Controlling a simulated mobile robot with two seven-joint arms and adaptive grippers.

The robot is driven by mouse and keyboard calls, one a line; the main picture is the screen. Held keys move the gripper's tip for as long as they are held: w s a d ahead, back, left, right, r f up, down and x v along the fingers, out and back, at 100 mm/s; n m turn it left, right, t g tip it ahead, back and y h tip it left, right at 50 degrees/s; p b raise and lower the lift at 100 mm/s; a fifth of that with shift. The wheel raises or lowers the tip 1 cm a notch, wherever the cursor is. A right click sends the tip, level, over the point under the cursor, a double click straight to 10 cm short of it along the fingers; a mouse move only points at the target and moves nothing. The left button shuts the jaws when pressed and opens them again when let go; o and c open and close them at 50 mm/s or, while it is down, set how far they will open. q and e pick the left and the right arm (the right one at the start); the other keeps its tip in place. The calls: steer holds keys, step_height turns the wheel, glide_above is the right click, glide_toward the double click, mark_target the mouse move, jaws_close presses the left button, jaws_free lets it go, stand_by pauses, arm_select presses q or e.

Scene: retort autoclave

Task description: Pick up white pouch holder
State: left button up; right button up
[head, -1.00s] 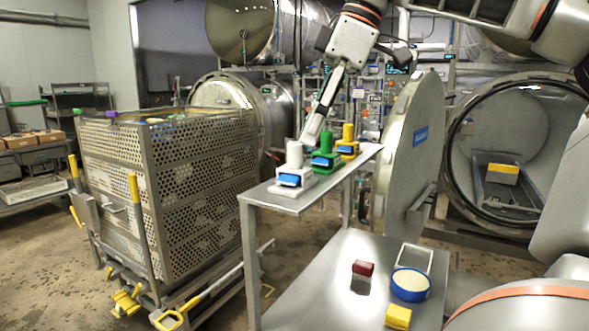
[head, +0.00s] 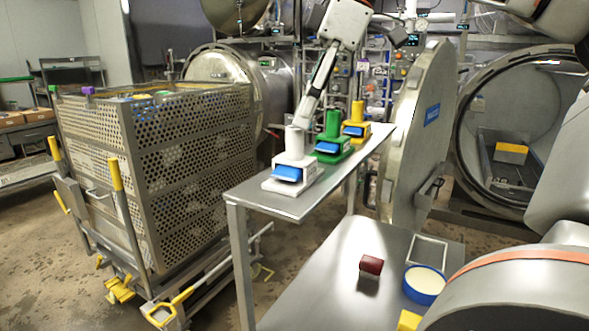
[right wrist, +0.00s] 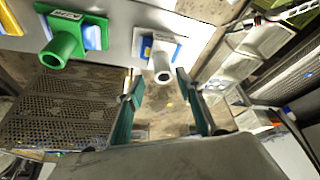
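The white pouch holder (head: 293,168) stands upright on the near left end of a narrow raised steel shelf (head: 250,197). It has a white base, a blue pouch-like piece in front and a white upright tube. My right gripper (head: 303,118) reaches down from above, its fingertips close to the tube top. In the right wrist view its two fingers (right wrist: 160,76) are apart, with the white holder's tube (right wrist: 160,58) showing between their tips; contact cannot be told. The green holder (head: 333,142) and yellow holder (head: 355,123) stand behind it in a row. My left gripper is not in view.
A perforated basket cart (head: 185,170) stands left. A lower steel table (head: 330,290) carries a red block (head: 371,265), a blue-rimmed round dish (head: 424,284) and a white frame (head: 430,251). An open autoclave door (head: 415,150) stands right behind the shelf.

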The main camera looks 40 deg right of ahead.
mark_target(289, 146)
steer(key=x, duration=0.3)
steer(key=shift+a+f, duration=0.25)
steer(key=shift+f, duration=0.05)
steer(key=shift+w+a+f, duration=0.15)
steer(key=shift+w+f, duration=0.05)
steer(key=shift+f, duration=0.3)
jaws_close()
steer(key=shift+r, duration=0.1)
steer(key=shift+r, duration=0.6)
step_height(289, 146, up, 19)
steer(key=p, duration=0.4)
steer(key=shift+f, duration=0.15)
